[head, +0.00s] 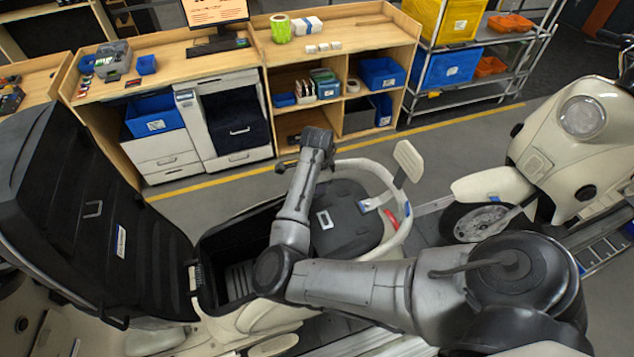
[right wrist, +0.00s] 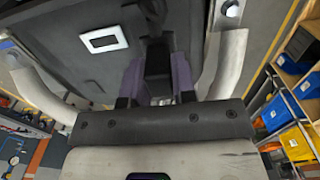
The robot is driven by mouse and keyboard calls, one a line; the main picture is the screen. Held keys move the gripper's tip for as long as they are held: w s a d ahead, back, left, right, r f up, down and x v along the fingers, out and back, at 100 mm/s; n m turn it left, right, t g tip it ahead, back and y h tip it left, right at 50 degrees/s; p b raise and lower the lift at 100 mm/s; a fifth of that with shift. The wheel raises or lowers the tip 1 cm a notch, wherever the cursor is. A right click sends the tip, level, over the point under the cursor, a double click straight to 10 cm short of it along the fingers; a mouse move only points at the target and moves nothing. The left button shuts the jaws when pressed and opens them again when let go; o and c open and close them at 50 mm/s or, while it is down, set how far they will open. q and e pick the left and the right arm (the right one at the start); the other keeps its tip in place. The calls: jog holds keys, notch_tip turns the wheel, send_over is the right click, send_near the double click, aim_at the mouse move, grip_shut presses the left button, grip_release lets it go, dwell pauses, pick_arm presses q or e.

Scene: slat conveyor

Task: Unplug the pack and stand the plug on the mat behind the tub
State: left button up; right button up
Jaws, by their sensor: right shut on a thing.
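My right gripper (right wrist: 157,72) is shut on a dark block, seemingly the plug (right wrist: 157,56), between its two purplish fingers. In the head view my right arm reaches across the vehicle, and its jaws are hidden behind my wrist. A black tub (head: 218,262) stands open inside the cream scooter body, partly covered by my arm. Behind it lies a dark mat (head: 350,238) with a white label, which also shows in the wrist view (right wrist: 62,50). I cannot make out the pack or whether the plug touches anything. My left gripper is not in view.
A cream tubular rail (head: 402,222) curves around the mat. The large black lid (head: 80,200) stands raised at left. A cream scooter (head: 570,140) is at right. Wooden benches (head: 345,32) and a wire rack with bins (head: 448,70) line the back, beyond clear floor.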

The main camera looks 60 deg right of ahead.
jog(key=shift+f, duration=0.55)
jog(key=shift+f+b, duration=0.4)
jog(key=o, duration=1)
jog(key=shift+r+b, duration=1.2)
jog(key=shift+r, duration=5.7)
